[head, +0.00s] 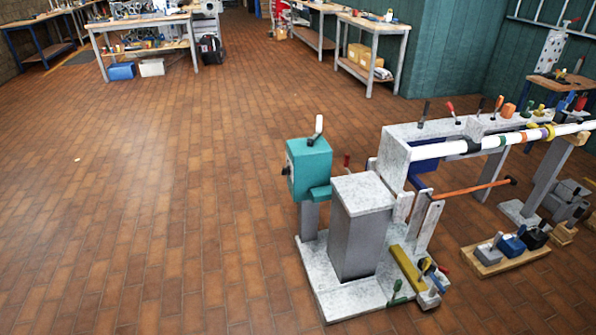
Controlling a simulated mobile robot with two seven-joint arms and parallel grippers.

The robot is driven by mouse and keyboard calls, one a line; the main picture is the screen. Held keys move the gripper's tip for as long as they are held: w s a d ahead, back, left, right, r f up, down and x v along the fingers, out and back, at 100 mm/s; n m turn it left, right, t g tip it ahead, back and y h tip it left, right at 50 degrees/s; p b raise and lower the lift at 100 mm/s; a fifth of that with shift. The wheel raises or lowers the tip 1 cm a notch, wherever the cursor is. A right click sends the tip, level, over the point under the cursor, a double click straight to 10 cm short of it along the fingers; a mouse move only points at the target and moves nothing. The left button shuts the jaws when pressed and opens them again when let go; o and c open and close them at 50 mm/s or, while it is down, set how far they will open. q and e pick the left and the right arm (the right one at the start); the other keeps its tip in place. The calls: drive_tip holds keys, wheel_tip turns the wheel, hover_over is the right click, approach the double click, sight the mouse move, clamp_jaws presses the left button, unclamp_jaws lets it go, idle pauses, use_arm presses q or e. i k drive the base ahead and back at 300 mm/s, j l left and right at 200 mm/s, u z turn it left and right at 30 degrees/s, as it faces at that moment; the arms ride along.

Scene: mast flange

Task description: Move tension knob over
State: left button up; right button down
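I cannot tell which part is the tension knob; several small handles and knobs show on the bench machine in the head view. A teal block (309,168) with a white lever (316,130) stands at its left end. A small dark knob (286,171) sits on the block's left face. A red-tipped handle (346,161) stands just right of the block. A long white mast (505,141) with coloured bands lies along the right side. Neither of my grippers shows in the head view.
A grey pillar (361,225) stands on a pale base plate (345,299) with small levers at its front right. A wooden tray (506,261) of tools lies on the floor at right. Workbenches (145,22) line the back. The brick floor (150,200) at left is clear.

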sight(286, 170)
drive_tip(key=j, duration=0.3)
drive_tip(key=j+z, duration=0.1)
drive_tip(key=z, duration=0.55)
drive_tip(key=i+j+z, duration=0.25)
drive_tip(key=j+z, duration=0.25)
drive_tip(key=i+j+z, duration=0.1)
drive_tip(key=j+z, duration=0.15)
drive_tip(key=j, duration=0.2)
drive_tip(key=i+j+z, duration=0.15)
drive_tip(key=j, duration=0.4)
drive_tip(key=j+z, duration=0.1)
drive_tip(key=j, duration=0.4)
drive_tip(key=i+j, duration=0.1)
drive_tip(key=j, duration=0.45)
drive_tip(key=i+j, duration=0.1)
drive_tip(key=j, duration=0.45)
drive_tip(key=i+j, duration=0.2)
drive_tip(key=i, duration=0.3)
